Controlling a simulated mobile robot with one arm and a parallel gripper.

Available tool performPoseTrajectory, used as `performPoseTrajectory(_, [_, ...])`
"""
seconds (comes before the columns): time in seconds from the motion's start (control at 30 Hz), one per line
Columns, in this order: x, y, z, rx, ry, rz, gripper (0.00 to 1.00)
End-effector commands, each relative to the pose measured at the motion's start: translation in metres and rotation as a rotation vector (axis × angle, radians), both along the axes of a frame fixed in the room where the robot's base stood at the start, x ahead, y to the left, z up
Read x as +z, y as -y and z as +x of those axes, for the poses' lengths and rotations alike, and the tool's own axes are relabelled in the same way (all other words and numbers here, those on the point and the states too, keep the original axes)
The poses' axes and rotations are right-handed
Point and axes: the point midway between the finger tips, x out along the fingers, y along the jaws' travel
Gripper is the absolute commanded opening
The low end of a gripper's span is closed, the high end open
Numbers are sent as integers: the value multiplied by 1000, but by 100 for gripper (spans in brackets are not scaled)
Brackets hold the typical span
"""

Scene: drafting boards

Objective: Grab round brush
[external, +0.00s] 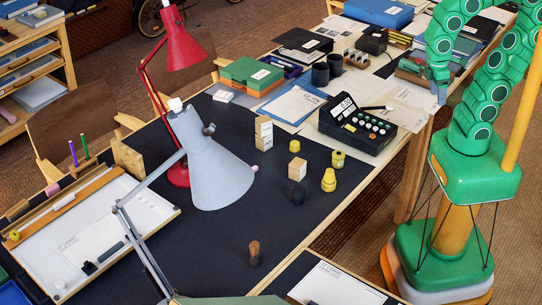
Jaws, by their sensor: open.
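A small upright round piece with a brown top and a dark lower part, which looks like the round brush (254,253), stands on the black desk mat near the front middle. Nothing touches it. My gripper (438,97) hangs at the end of my green arm at the upper right, beyond the desk's right edge and far from the brush. It is open, with nothing seen between its small fingers.
A grey lamp (215,165) and a red lamp (185,50) rise over the mat. A black button box (358,127) lies nearer my gripper. Mat around the brush is clear.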

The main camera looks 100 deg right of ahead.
Motion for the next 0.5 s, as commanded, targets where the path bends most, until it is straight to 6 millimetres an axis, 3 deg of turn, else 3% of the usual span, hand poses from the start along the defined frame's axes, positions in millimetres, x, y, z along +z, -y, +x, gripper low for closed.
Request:
performPoseTrajectory(0.17, [-1,-19,15,-6,-4,54,62])
performPoseTrajectory(0.5, [4,-106,79,-71,-23,296,62])
